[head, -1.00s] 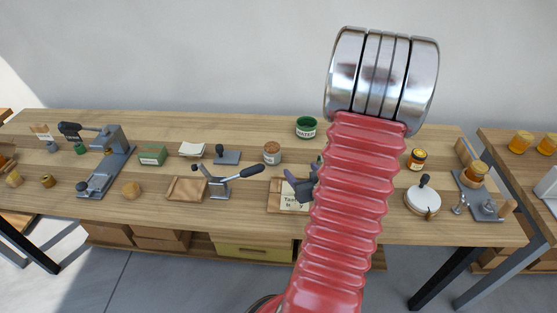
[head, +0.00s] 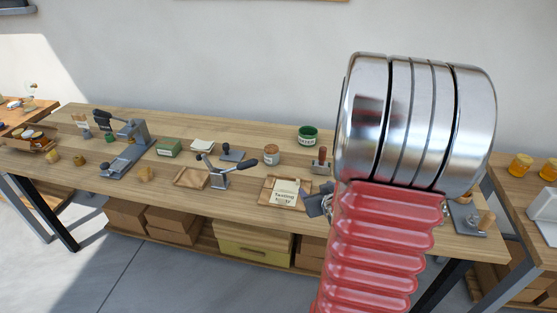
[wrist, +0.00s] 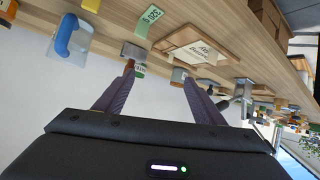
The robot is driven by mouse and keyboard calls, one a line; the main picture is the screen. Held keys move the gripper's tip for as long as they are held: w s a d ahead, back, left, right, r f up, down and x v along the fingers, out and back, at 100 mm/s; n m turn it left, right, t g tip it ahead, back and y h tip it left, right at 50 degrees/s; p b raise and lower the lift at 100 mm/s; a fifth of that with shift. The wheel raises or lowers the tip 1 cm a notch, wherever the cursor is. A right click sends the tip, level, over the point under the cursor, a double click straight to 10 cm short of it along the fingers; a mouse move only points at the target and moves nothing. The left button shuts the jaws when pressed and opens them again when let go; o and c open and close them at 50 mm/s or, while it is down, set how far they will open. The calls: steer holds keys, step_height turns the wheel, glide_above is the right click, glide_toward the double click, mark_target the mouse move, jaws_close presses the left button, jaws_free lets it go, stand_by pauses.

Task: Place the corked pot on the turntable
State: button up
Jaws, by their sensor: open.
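The corked pot (head: 272,155) is a small pale jar with a brown top and a label. It stands upright on the long wooden bench, left of my arm. It seems to show in the wrist view too (wrist: 178,76), near the right finger and beyond the tips. My gripper (wrist: 159,75) has its two dark fingers spread with nothing between them. In the head view only a dark part of it shows beside my red arm. I cannot make out the turntable now; my arm covers the right part of the bench, where a white disc stood earlier.
A green pot (head: 307,135) stands behind and right of the corked pot. A wooden stamp (head: 322,160), a tasting card on a board (head: 284,192) and a lever tool (head: 222,176) are close by. A second table with amber jars (head: 520,166) is at the right.

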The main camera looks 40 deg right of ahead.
steer(key=w+a+r+n+g+y, duration=0.1)
steer(key=a+r, duration=0.4)
steer(key=a, duration=0.4)
steer(key=w+a+r+n+g+y, duration=0.1)
steer(key=a+r, duration=0.5)
steer(key=a, duration=0.2)
steer(key=s+a+r+n+g+y, duration=0.1)
steer(key=s+a+r+y, duration=0.1)
steer(key=s+a, duration=0.4)
steer(key=s+a+r+n+g+y, duration=0.1)
steer(key=s+a, duration=0.4)
steer(key=a, duration=0.8)
steer(key=shift+s+a+r+n+g+y, duration=0.35)
steer(key=shift+r+y, duration=0.15)
steer(key=shift+r, duration=0.6)
steer(key=shift+c, duration=0.4)
